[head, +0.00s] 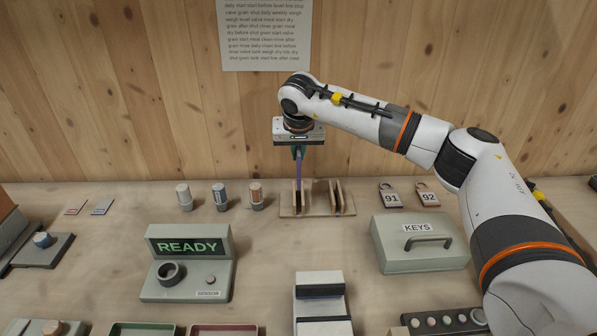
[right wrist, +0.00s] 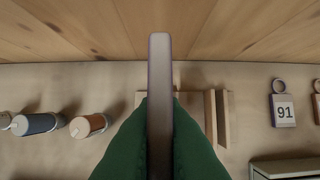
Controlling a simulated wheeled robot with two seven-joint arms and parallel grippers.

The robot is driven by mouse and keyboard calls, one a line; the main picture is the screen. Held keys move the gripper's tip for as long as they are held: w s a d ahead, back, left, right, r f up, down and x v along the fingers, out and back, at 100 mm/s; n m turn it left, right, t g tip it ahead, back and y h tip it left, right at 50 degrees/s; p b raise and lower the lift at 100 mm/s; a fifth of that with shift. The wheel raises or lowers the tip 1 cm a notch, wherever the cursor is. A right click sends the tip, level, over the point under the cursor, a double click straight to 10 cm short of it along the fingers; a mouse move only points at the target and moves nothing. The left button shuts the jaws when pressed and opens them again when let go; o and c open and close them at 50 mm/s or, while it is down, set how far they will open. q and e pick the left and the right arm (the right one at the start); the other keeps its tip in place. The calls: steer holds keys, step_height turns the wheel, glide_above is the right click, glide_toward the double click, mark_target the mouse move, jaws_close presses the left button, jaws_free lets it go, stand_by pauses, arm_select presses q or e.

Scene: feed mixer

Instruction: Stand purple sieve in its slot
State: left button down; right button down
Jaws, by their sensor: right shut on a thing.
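The purple sieve (head: 299,167) is a thin upright plate seen edge-on in the head view, hanging from my right gripper (head: 298,150). In the right wrist view the sieve (right wrist: 159,80) runs between the green fingers, which are shut on it. Below it stands a wooden slotted rack (head: 318,210) with upright dividers. The sieve's lower end is at the rack's left dividers; I cannot tell whether it is inside a slot or just in front of or above it. The rack also shows in the right wrist view (right wrist: 219,120), partly hidden by the fingers. My left gripper is not in view.
Several small cylinders (head: 220,197) stand left of the rack. Tags 91 (head: 391,196) and 92 (head: 427,195) lie to its right, behind a KEYS box (head: 419,243). A READY console (head: 188,262) stands front left. The wooden wall (head: 150,100) rises close behind.

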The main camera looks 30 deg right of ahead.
steer(key=shift+s+d+r, duration=0.1)
steer(key=shift+d+r, duration=0.05)
steer(key=shift+r, duration=0.7)
steer(key=s+d, duration=0.4)
steer(key=d, duration=0.5)
steer(key=f+p, duration=0.1)
steer(key=f, duration=0.8)
steer(key=shift+s+a+p, duration=0.1)
steer(key=shift+a+p, duration=0.1)
steer(key=shift+p, duration=0.15)
steer(key=shift+f, duration=0.4)
steer(key=shift+d, duration=0.1)
